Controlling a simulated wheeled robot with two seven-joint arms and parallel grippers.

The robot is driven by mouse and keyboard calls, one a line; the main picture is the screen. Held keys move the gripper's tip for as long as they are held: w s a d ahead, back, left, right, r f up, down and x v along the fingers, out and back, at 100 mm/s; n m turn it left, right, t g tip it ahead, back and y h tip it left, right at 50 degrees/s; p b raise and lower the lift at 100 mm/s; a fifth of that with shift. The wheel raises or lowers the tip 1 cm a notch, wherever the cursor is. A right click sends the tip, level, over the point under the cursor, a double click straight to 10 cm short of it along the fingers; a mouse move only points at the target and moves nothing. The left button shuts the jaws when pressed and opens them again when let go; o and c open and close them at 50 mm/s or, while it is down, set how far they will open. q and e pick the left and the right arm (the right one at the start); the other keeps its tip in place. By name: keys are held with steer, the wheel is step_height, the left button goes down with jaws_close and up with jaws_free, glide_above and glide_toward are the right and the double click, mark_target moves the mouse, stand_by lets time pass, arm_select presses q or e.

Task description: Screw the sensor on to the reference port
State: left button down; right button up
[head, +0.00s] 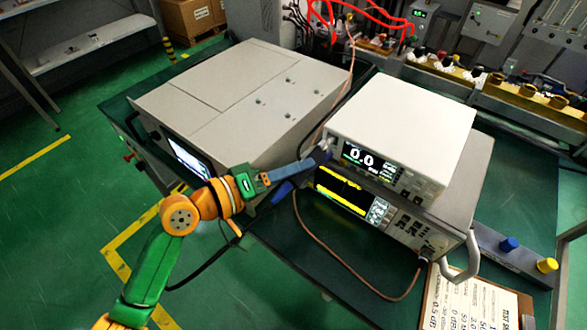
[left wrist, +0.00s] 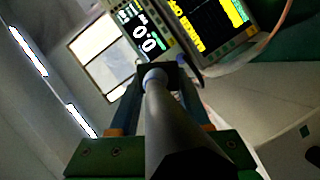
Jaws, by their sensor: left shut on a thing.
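The white power meter (head: 400,125) stands on a second instrument, its display reading 0.0. In the left wrist view its display (left wrist: 140,32) is at the top. My left gripper (head: 318,158) is at the left end of the meter's front panel, its blue fingers shut on the sensor. The sensor is a dark grey cylinder (left wrist: 172,125) with a pale, bluish end (left wrist: 155,78) pointing toward the panel. The reference port is hidden behind the fingers and sensor, so I cannot tell whether they touch. My right gripper is out of view.
The lower instrument (head: 445,215) has a yellow trace on its screen. A copper-coloured cable (head: 345,262) loops in front of it. A large grey cabinet (head: 240,95) stands left. A clipboard (head: 465,300) and a rack with blue and yellow knobs (head: 515,255) are at right.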

arm_select(q)
steer(key=shift+w+d+r, duration=0.1)
steer(key=shift+w+d, duration=0.45)
steer(key=shift+w, duration=0.25)
steer(key=c, duration=0.7)
jaws_free()
steer(key=o, duration=0.4)
steer(key=shift+d, duration=0.1)
steer(key=shift+w, duration=0.1)
steer(key=b+v, duration=0.1)
steer(key=v, duration=0.6)
steer(key=shift+b, duration=0.4)
